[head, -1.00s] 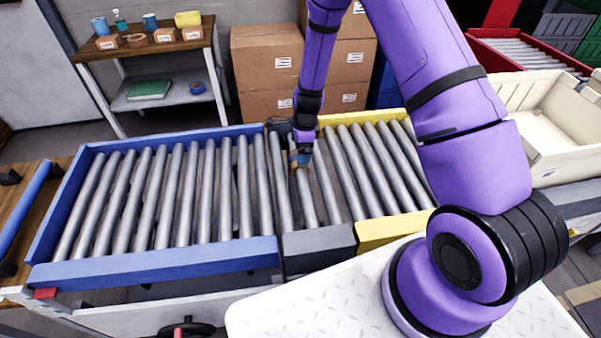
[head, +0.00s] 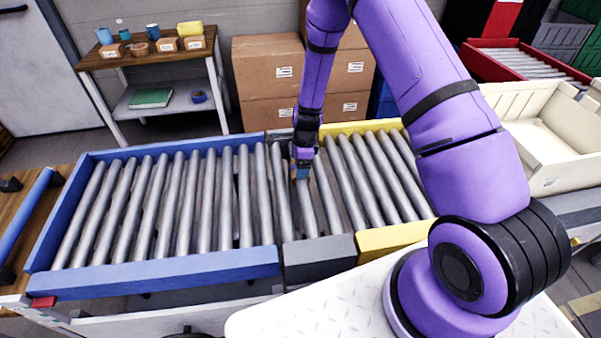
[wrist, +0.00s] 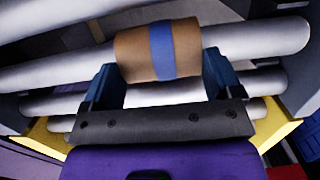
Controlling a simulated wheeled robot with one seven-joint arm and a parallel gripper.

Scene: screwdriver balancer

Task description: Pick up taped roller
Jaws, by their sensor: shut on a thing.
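The taped roller (wrist: 255,40) is a silver roller with a brown wrap and a blue band around its middle, seen across the top of the wrist view. In the head view it lies in the conveyor's dark middle section, its bare near part (head: 306,215) showing below my gripper (head: 301,174). In the wrist view my gripper (wrist: 160,65) has its blue fingers at the two sides of the brown wrap and is shut on the roller. The head view mostly hides the wrap behind the fingers. The roller looks level with its neighbours; I cannot tell whether it is lifted.
Parallel rollers lie close on both sides, inside a blue frame (head: 165,277) on the left and a yellow frame (head: 392,238) on the right. A cream bin (head: 562,160) stands at the right. Cardboard boxes (head: 265,82) and a shelf table (head: 150,57) stand behind.

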